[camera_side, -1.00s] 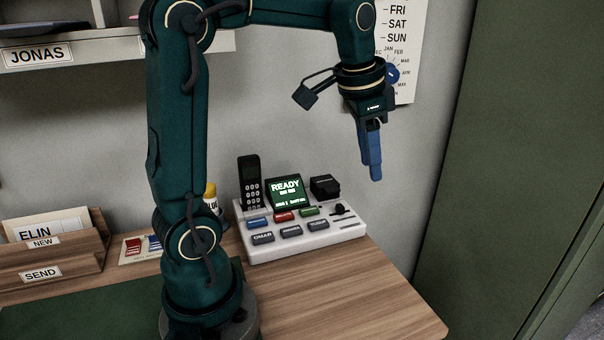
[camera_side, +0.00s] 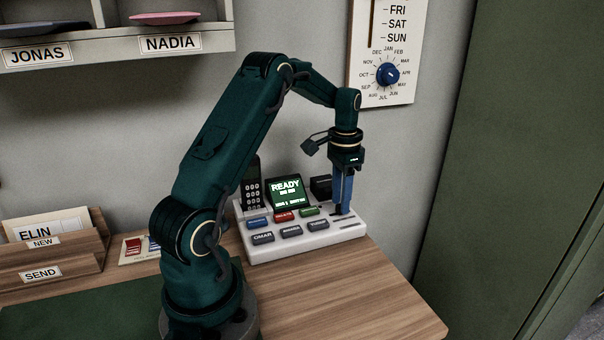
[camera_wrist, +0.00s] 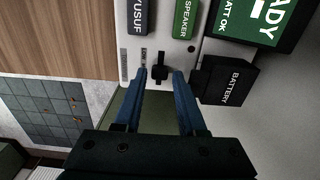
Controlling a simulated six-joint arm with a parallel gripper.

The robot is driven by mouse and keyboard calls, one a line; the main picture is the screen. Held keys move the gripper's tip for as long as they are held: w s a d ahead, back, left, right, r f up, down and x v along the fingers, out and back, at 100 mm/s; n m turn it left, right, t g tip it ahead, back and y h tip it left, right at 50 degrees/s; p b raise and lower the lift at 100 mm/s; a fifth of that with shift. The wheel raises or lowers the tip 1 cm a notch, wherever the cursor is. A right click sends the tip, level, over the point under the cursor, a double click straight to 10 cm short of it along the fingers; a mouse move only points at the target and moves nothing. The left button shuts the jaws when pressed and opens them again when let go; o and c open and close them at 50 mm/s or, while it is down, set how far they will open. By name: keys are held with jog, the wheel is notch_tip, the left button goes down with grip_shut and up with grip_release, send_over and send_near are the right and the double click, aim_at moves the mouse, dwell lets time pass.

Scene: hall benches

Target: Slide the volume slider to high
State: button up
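The white console (camera_side: 272,252) stands on the wooden desk, with a lit READY screen (camera_side: 287,192) and rows of coloured buttons. In the wrist view the black slider knob (camera_wrist: 160,75) sits at the console's edge, beside small printed labels. My gripper (camera_side: 342,211) points down at the right part of the console, its blue fingers low over the slider area and hiding the knob in the side view. In the wrist view my gripper (camera_wrist: 161,71) is open, one fingertip on each side of the knob, with gaps showing between. I cannot tell whether either finger touches it.
A black battery box (camera_wrist: 225,82) stands close to the right finger in the wrist view. A handset (camera_side: 251,183) stands at the console's back left. The wall and a dial chart (camera_side: 387,75) are behind. The desk front (camera_side: 340,295) is clear.

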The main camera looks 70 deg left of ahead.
jog(key=shift+f, duration=0.5)
grip_shut()
jog(key=shift+r, duration=0.1)
dwell(1.0)
